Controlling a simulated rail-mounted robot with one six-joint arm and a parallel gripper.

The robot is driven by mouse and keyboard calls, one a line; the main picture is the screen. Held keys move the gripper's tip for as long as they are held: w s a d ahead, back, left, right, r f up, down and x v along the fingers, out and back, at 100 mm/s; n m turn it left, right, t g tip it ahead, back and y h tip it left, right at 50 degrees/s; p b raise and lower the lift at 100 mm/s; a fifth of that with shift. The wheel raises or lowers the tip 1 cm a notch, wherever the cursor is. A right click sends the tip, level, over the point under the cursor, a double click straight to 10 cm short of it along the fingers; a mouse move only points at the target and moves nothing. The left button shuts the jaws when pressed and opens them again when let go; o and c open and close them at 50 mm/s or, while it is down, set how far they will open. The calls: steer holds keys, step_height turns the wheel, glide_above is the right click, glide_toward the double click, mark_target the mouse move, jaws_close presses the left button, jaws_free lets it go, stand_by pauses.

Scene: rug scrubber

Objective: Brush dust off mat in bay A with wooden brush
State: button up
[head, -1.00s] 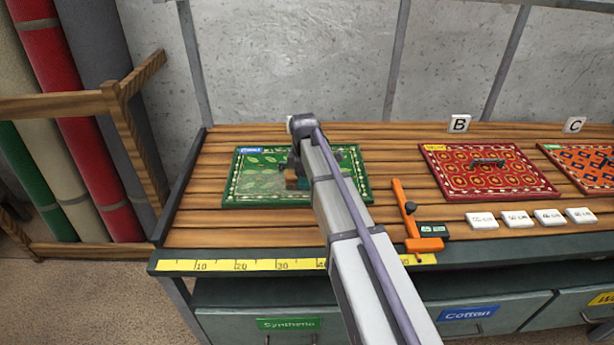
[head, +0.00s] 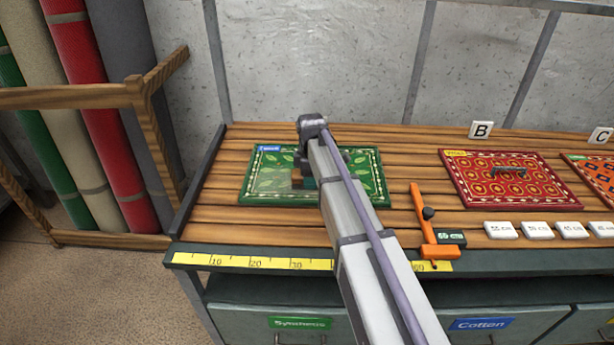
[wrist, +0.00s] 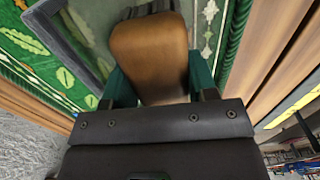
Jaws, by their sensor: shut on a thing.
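The green patterned mat (head: 372,192) lies at the left of the slatted bench. A dull greyish patch (head: 272,180) covers part of its left half. My gripper (head: 303,181) is low over the middle of the mat. In the wrist view my gripper (wrist: 160,84) has teal fingers on either side of a brown wooden brush (wrist: 150,50) and is shut on it. The brush is over the green mat (wrist: 38,55), near a bordered edge. The bay's A sign is not visible.
A red mat (head: 480,198) with a dark handle-like piece lies right, by sign B (head: 480,130). An orange measuring tool (head: 421,222) and several white size tags (head: 501,230) lie near the front. A yellow ruler (head: 225,261) runs along the front edge. Rolled rugs (head: 92,110) stand left.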

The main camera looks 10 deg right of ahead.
steer(key=shift+s+d, duration=0.2)
steer(key=shift+d, duration=0.55)
steer(key=shift+s+d, duration=0.25)
steer(key=shift+d, duration=0.5)
steer(key=shift+s+d, duration=0.2)
steer(key=shift+d, duration=0.55)
steer(key=shift+w+a, duration=0.2)
steer(key=shift+a, duration=0.45)
steer(key=shift+w+a, duration=0.2)
steer(key=shift+a, duration=0.4)
steer(key=shift+w+a, duration=0.2)
steer(key=shift+a, duration=0.6)
steer(key=shift+w+a, duration=0.15)
steer(key=shift+a, duration=0.65)
steer(key=shift+d, duration=0.15)
steer(key=shift+s+d+r, duration=0.1)
steer(key=shift+s+d, duration=0.15)
steer(key=shift+d, duration=0.7)
steer(key=shift+s+d+f, duration=0.1)
steer(key=shift+s+d, duration=0.15)
steer(key=shift+d, duration=0.65)
steer(key=shift+s+d+r, duration=0.1)
steer(key=shift+s+d, duration=0.15)
steer(key=shift+d, duration=0.7)
